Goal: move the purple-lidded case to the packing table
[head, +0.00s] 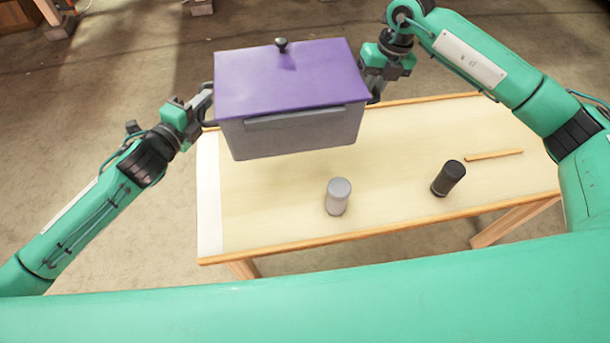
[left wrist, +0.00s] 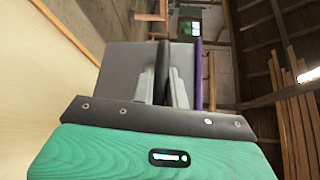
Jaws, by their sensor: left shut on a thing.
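The purple-lidded case (head: 290,132) is a grey box with a flat purple lid and a dark knob. It looks level and raised over the back left part of the wooden table (head: 270,220). My left gripper (head: 207,105) is shut on the handle at the case's left side. The left wrist view shows the fingers around a dark bar, with the grey side of the case (left wrist: 120,70) behind. My right gripper (head: 374,72) is at the handle on the case's right side. Its fingertips are mostly hidden, so its grip is unclear.
A light grey cylinder (head: 338,196) stands on the table in front of the case. A black cylinder (head: 448,178) stands further right, and a thin wooden lath (head: 494,155) lies beyond it.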

